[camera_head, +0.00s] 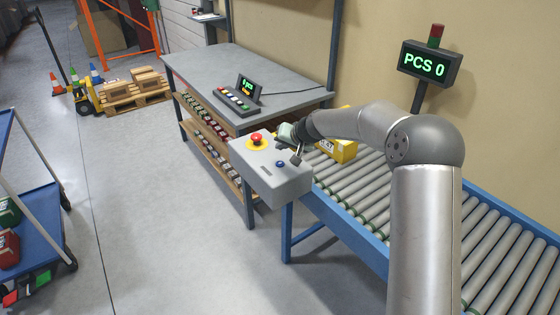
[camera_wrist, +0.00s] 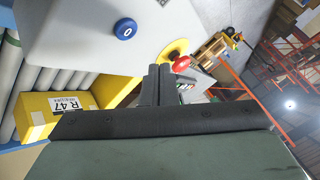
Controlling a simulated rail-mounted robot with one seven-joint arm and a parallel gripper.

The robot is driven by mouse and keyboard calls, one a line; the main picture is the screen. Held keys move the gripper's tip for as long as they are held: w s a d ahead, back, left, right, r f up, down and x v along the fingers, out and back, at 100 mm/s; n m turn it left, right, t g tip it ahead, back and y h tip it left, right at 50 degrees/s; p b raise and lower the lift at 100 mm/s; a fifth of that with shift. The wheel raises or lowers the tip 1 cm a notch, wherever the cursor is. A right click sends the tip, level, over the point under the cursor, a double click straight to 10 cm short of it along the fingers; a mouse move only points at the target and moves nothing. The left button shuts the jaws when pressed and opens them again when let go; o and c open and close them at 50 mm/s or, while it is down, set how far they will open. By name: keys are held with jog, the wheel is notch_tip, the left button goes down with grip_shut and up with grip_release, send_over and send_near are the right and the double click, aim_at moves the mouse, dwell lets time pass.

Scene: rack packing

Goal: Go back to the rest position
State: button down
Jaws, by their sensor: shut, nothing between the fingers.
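My gripper (camera_head: 297,156) is at the end of my outstretched arm, just above the right part of a grey control box. In the wrist view my gripper (camera_wrist: 158,70) has its two dark fingers together, with nothing between them. The control box (camera_head: 275,180) carries a red mushroom button (camera_head: 257,139) on a yellow base and a blue button (camera_head: 280,164). The wrist view shows the blue button (camera_wrist: 125,29), marked 0, and the red button (camera_wrist: 181,64) beyond the fingertips. I cannot tell from the head view whether the fingers touch the box.
A yellow box (camera_head: 341,149) labelled R 47 in the wrist view (camera_wrist: 40,112) lies on the roller conveyor (camera_head: 365,200). A workbench (camera_head: 205,68) with a keypad display stands behind. A sign (camera_head: 430,64) reads PCS 0. A blue cart (camera_head: 38,225) is at the left; floor between is clear.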

jog(key=shift+r, duration=0.5)
dwell(0.3)
jog(key=s+d+g+h, duration=0.2)
jog(key=s+d, duration=0.4)
jog(key=s, duration=0.9)
jog(key=s+d+r+g+h, duration=0.1)
jog(key=s+d, duration=0.6)
jog(key=s, duration=0.9)
jog(key=s+d+g+h, duration=0.3)
jog(key=s+d, duration=0.3)
jog(key=s, duration=1)
jog(key=shift+s+d+r, duration=0.2)
jog(key=shift+d+r, duration=0.05)
jog(key=shift+r, duration=0.05)
